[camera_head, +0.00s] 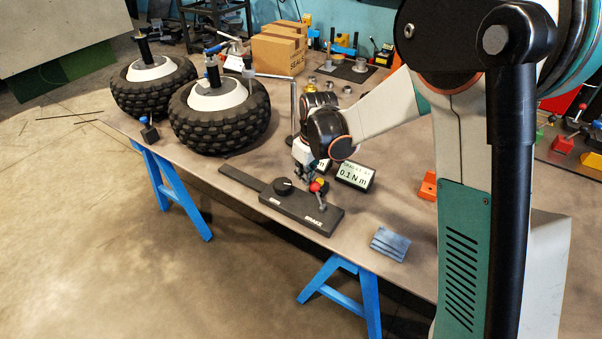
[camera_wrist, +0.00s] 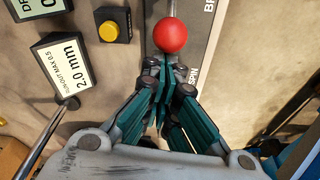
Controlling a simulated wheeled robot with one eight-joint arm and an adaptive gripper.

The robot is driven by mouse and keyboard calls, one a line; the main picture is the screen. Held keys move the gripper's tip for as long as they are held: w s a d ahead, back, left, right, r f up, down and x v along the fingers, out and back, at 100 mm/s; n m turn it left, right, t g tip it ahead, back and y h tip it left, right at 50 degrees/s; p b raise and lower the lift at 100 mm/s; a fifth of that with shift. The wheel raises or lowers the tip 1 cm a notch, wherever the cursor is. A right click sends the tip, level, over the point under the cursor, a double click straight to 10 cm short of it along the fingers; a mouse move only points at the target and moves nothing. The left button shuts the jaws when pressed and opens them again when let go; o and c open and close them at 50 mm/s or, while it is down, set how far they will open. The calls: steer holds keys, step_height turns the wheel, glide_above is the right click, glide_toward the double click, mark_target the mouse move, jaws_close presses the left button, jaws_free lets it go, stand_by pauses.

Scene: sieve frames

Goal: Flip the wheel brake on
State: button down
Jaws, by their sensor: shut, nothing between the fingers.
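The wheel brake is a lever with a red ball (camera_head: 315,187) on a dark panel (camera_head: 300,208) marked BRAKE near its right end. A black round knob (camera_head: 283,187) sits left of the lever. In the wrist view the red ball (camera_wrist: 171,35) is just beyond my fingertips, its rod running up the picture beside the panel (camera_wrist: 207,30) lettering. My gripper (camera_head: 309,178) is low over the panel, right beside the ball. In the wrist view my gripper (camera_wrist: 166,62) has its fingers together with nothing between them. I cannot tell whether the tips touch the ball.
A yellow button box (camera_wrist: 115,24) and a display reading 2.0 mm (camera_wrist: 75,68) stand close to the lever. Another display (camera_head: 355,175) reads 0.1 N m. Two wheels (camera_head: 220,118) (camera_head: 150,92) stand at the left.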

steer(key=shift+d, duration=0.1)
stand_by(0.3)
steer(key=shift+s+d+r, duration=0.2)
